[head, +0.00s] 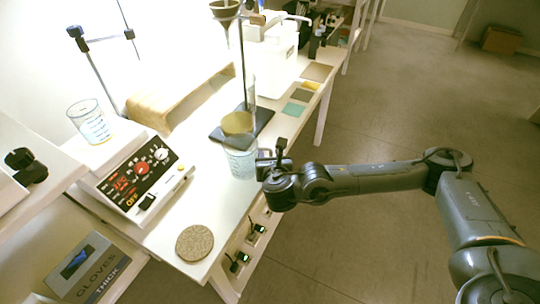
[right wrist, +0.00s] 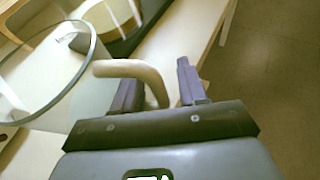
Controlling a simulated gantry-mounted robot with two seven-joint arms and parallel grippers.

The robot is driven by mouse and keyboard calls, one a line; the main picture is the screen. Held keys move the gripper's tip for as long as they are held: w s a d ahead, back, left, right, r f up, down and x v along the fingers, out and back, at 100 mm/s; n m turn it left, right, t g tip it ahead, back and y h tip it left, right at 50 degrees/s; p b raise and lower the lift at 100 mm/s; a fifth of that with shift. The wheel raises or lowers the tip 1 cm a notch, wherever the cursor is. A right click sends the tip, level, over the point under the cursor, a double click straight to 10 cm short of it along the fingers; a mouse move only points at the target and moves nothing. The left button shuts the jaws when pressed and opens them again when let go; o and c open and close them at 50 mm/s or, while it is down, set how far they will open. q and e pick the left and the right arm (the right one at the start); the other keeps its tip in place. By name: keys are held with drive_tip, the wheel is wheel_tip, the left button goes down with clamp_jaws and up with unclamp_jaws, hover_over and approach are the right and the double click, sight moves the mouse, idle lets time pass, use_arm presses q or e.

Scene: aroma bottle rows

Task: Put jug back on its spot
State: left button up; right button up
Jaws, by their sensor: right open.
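The clear jug (head: 240,162) stands on the white bench, just in front of the dark stand base. In the right wrist view its round rim fills the left side and its tan curved handle (right wrist: 130,70) reaches between my fingers. My right gripper (head: 264,164) is at the jug's right side. It also shows in the right wrist view (right wrist: 158,88), open, with one finger on each side of the handle; I cannot tell whether they touch it. A round cork mat (head: 195,243) lies bare at the bench's near end. My left gripper is out of view.
A stand with a dark base (head: 262,117) is just behind the jug. A control box (head: 140,178) is on the left, with a glass beaker (head: 90,124) on its white top. The bench between jug and cork mat looks clear.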

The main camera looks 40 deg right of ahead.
drive_tip(key=shift+r, duration=0.2)
drive_tip(key=shift+s+a+r+p, duration=0.15)
drive_tip(key=shift+s+p, duration=0.05)
drive_tip(key=shift+p, duration=0.15)
drive_tip(key=p+v, duration=0.4)
drive_tip(key=v, duration=0.6)
drive_tip(key=s+a+f+m+g+y, duration=0.2)
drive_tip(key=s+a+f+m+y, duration=0.15)
drive_tip(key=a+m, duration=0.35)
drive_tip(key=s+a+f+m+g+y, duration=0.1)
drive_tip(key=s+a+f+m+y, duration=0.3)
drive_tip(key=a, duration=0.5)
drive_tip(key=s+d+f+m+g, duration=0.4)
drive_tip(key=s+f+m, duration=0.5)
drive_tip(key=m, duration=0.6)
drive_tip(key=s+d, duration=0.2)
drive_tip(key=shift+s+f+m+y, duration=0.15)
drive_tip(key=shift+s+m+y, duration=0.2)
drive_tip(key=shift+s+m, duration=0.05)
